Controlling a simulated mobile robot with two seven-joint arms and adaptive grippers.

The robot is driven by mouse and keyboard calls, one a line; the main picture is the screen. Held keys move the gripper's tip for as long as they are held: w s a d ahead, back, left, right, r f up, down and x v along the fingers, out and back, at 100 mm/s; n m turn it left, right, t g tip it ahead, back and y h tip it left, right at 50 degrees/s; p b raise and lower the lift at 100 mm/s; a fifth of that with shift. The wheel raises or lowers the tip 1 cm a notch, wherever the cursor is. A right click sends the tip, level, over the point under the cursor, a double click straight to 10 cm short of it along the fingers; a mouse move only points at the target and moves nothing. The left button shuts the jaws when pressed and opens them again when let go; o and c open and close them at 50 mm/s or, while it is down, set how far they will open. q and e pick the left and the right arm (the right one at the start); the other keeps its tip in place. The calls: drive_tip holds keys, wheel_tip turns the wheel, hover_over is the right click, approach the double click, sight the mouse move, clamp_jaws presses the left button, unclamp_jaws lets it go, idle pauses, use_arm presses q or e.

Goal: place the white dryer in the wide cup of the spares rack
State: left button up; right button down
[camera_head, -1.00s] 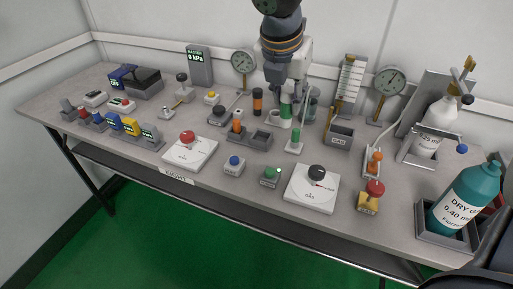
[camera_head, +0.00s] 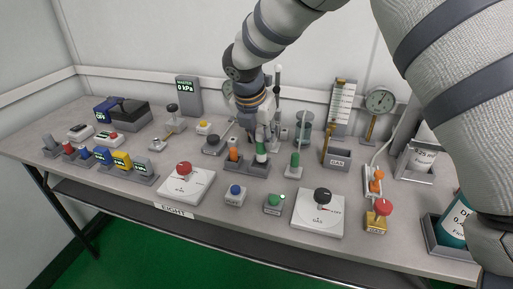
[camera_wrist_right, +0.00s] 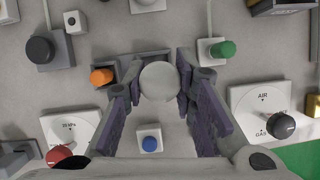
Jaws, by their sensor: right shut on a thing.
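The white dryer (camera_head: 261,149), a small cylinder with a green band, is held upright by my right gripper (camera_head: 262,135). In the right wrist view its round white top (camera_wrist_right: 159,81) sits between the two fingers of my right gripper (camera_wrist_right: 160,88), which are shut on it. The grey spares rack (camera_head: 236,167) has an orange-topped cylinder (camera_head: 234,154) in its left cup. The dryer is at the rack's right, wide cup, with its lower end close to the cup's rim; I cannot tell how far inside it is. My left gripper is not in view.
A green-topped post (camera_head: 294,163) stands just right of the rack. A grey round-knobbed block (camera_head: 213,144) stands to its left. A blue button box (camera_head: 235,195) and the red-knob plate (camera_head: 184,184) are in front. A clear cylinder (camera_head: 304,127) is behind.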

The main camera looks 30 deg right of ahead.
sight(260, 147)
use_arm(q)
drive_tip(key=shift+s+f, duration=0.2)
use_arm(e)
drive_tip(key=shift+w+f, duration=0.2)
drive_tip(key=shift+f, duration=0.65)
drive_tip(key=shift+w+f, duration=0.2)
drive_tip(key=shift+f, duration=0.65)
drive_tip(key=shift+f, duration=0.2)
drive_tip(key=c, duration=1.3)
unclamp_jaws()
drive_tip(key=shift+r, duration=0.1)
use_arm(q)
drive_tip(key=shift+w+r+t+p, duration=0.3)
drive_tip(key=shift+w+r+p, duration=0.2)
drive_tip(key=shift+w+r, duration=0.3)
use_arm(e)
drive_tip(key=v, duration=1.2)
drive_tip(key=shift+s+a, duration=0.1)
